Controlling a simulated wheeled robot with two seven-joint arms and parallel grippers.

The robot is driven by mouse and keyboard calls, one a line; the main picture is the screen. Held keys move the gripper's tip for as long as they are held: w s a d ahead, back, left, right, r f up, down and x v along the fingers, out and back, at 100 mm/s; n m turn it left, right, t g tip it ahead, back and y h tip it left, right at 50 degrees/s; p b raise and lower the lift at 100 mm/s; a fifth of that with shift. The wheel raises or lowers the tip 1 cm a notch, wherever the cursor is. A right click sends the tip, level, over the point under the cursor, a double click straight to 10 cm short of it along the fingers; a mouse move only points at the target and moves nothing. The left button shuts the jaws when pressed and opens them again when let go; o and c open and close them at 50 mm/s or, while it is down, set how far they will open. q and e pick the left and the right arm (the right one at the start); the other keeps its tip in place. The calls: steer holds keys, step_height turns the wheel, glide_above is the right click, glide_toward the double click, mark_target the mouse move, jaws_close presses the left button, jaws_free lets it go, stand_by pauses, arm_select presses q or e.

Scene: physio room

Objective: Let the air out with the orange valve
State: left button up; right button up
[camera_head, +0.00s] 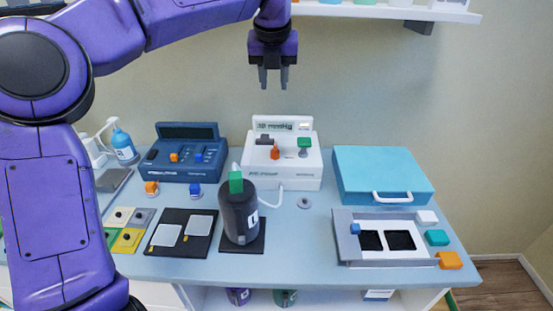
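The orange valve (275,151) sticks up from the front panel of a white device (257,172) at the back middle of the table. My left gripper (273,80) hangs fingers down, well above the device and over the valve area. Its two grey fingers are a little apart with nothing between them. My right gripper is not in view.
A dark bottle-shaped cylinder (239,217) stands in front of the white device, with a hose beside it. A blue device (187,166) stands left and a teal case (382,173) right. A shelf (390,11) hangs above at the right.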

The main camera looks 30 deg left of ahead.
arm_select(q)
steer(key=b, duration=1)
glide_toward(275, 147)
steer(key=x, duration=0.9)
jaws_close()
